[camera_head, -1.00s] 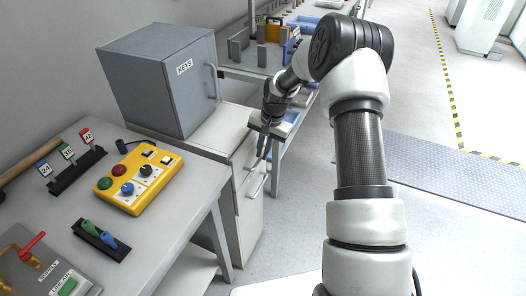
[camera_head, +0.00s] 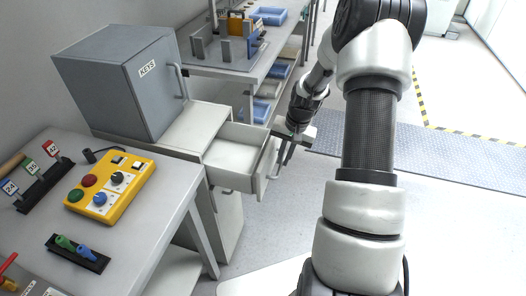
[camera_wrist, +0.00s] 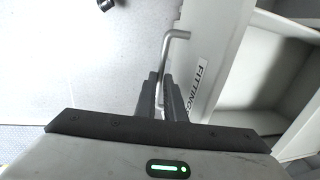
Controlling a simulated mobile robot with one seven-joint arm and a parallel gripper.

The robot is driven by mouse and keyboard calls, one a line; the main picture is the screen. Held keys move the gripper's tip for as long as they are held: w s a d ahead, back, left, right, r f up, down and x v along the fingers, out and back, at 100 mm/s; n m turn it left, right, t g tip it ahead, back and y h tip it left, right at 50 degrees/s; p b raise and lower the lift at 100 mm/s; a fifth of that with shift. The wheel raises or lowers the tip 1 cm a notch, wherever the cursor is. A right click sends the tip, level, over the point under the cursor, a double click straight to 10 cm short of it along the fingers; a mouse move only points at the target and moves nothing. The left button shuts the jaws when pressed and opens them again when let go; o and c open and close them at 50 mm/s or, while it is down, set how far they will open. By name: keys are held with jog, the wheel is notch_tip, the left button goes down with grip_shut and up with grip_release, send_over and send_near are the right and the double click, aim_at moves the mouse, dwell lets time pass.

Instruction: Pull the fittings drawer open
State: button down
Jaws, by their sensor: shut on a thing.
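The fittings drawer (camera_head: 232,158) is pulled out from the white cabinet under the grey KEYS box, and its pale inside looks empty in the head view. In the wrist view its front (camera_wrist: 222,62) carries a label beginning "FITTING", partly cut off. Its bar handle (camera_wrist: 172,45) stands out from the front. My gripper (camera_wrist: 162,88) is shut on this handle, with a dark finger on each side of it. In the head view my gripper (camera_head: 285,152) is at the drawer's outer face.
The grey KEYS box (camera_head: 125,80) stands on the cabinet (camera_head: 196,130). A bench at left holds a yellow button panel (camera_head: 108,190) and a small rack of blue and green handles (camera_head: 78,252). A workbench (camera_head: 230,68) stands behind. The floor right of the drawer is clear.

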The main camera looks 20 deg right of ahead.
jog(key=shift+s+d, duration=0.6)
jog(key=shift+d, duration=0.2)
jog(key=shift+s+d, duration=0.55)
jog(key=shift+d, duration=0.2)
jog(key=c, duration=1.8)
grip_release()
jog(key=shift+c, duration=0.2)
notch_tip(320, 180, up, 17)
jog(key=s+d+p, duration=0.2)
jog(key=shift+d, duration=0.35)
